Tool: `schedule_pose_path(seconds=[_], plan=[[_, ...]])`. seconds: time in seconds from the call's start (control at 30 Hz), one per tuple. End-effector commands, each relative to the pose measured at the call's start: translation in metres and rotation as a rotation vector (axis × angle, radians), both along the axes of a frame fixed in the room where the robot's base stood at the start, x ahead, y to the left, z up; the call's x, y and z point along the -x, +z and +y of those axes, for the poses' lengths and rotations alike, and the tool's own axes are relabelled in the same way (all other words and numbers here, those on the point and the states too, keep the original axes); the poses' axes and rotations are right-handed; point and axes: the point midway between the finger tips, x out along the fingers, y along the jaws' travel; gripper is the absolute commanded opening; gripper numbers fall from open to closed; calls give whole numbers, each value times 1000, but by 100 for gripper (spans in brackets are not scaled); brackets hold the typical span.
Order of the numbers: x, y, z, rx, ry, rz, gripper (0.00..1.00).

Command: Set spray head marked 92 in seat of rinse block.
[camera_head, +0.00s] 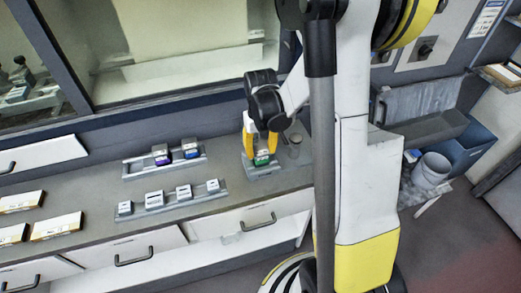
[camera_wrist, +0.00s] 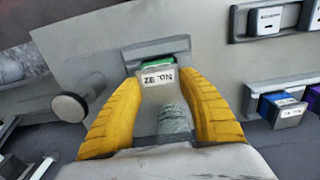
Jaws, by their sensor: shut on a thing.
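My gripper (camera_head: 260,155) points down over the counter, its yellow fingers on either side of a spray head with a green part (camera_head: 262,160). In the wrist view my gripper (camera_wrist: 158,84) is shut on this spray head (camera_wrist: 156,64). Its white label appears upside down and seems to read No. 92, though the digits are small. A grey block (camera_head: 262,172), which looks like the rinse block, is directly below; it also shows in the wrist view (camera_wrist: 150,50). The seat is hidden, so I cannot tell whether the head is fully in it.
A rear rack (camera_head: 135,171) holds blue and purple heads, and a front rack (camera_head: 140,210) holds several pale heads, both left of my gripper. A round grey post (camera_head: 294,142) stands close on the right. Flat boxes (camera_head: 56,226) lie far left.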

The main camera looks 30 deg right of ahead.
Motion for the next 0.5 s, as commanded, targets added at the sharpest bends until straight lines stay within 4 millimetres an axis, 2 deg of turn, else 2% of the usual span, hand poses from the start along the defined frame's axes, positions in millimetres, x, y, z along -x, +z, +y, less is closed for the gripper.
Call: schedule_pose_path(seconds=[0.1,0.13,0.2,0.5], plan=[[0,-2,0,0,0,0,9],[0,-2,0,0,0,0,51],[0,-2,0,0,0,0,70],[0,-1,0,0,0,0,70]])
